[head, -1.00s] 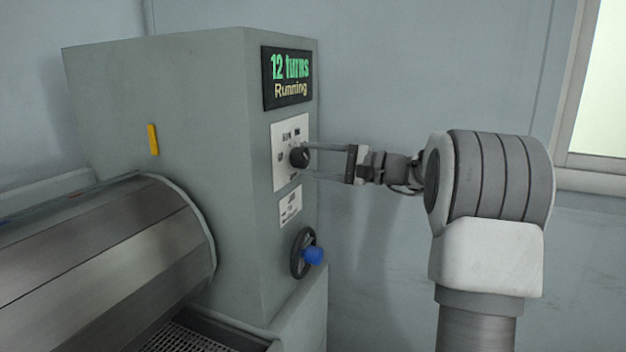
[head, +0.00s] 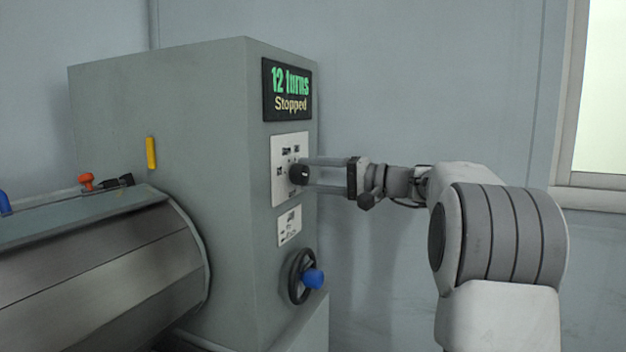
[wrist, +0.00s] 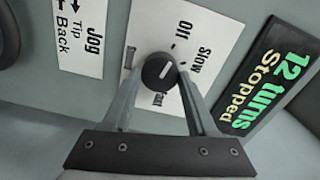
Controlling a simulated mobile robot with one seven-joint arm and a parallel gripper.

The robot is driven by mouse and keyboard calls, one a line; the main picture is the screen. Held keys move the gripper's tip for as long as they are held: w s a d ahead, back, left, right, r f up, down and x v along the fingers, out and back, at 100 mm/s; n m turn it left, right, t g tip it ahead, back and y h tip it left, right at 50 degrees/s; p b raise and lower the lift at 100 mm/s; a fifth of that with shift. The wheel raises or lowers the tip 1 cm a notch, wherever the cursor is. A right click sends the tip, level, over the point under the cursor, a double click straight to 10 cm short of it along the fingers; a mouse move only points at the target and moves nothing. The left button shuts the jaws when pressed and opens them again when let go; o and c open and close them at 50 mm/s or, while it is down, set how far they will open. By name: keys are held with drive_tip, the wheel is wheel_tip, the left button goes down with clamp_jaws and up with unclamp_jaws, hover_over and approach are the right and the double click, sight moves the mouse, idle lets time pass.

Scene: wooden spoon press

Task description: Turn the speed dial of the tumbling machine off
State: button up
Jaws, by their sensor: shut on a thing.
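The tumbling machine (head: 190,110) is a grey cabinet with a metal drum (head: 110,275) at its left. Its display (head: 287,90) reads "12 turns" and "Stopped". The black speed dial (head: 299,174) sits on a white plate (head: 291,146) below the display. In the wrist view the dial (wrist: 159,70) has a white pointer line, and the plate (wrist: 190,22) shows labels including "Off" and "Slow"; the pointer's exact setting is hard to tell. My gripper (head: 308,174) reaches in from the right, its two fingers shut on the dial from both sides.
A black handwheel with a blue knob (head: 313,279) sits below the dial. A small plate (wrist: 78,35) reads "Jog", "Tip" and "Back". A yellow handle (head: 151,153) is on the cabinet's side. A red knob (head: 86,181) shows above the drum. A plain wall is behind my arm.

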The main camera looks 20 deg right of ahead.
drive_tip(key=o, duration=1.4)
drive_tip(key=shift+c, duration=0.2)
drive_tip(key=p+v, duration=0.3)
drive_tip(key=v, duration=1.4)
drive_tip(key=shift+s+d+r, duration=0.1)
drive_tip(key=shift+s+r, duration=0.05)
